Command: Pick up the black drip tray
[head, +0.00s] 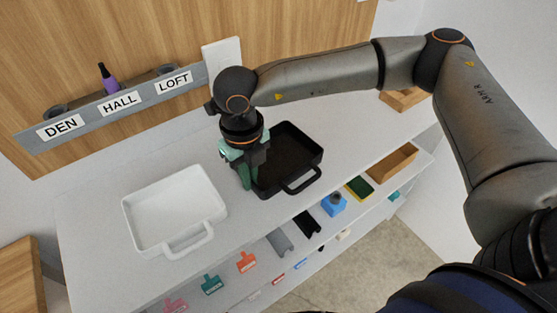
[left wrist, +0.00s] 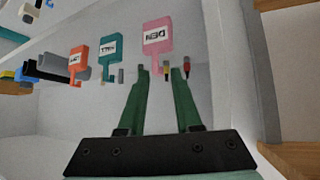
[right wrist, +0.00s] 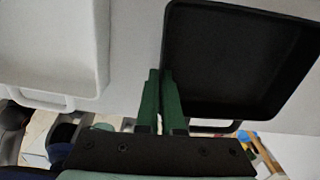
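The black drip tray (head: 310,142) is a shallow rectangular tray with a loop handle at its front, at the right part of the white counter. My right gripper (head: 246,178) points down at the tray's left side. In the right wrist view the fingers (right wrist: 160,78) are close together, with the left wall of the black tray (right wrist: 235,60) between them. Whether the tray is off the counter, I cannot tell. My left gripper (left wrist: 165,72) is open and empty, facing the hanging tags; it is not in the head view.
A white tray (head: 134,222) with a handle stands left of the black one. A DEN/HALL/LOFT rack (head: 90,110) is behind.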

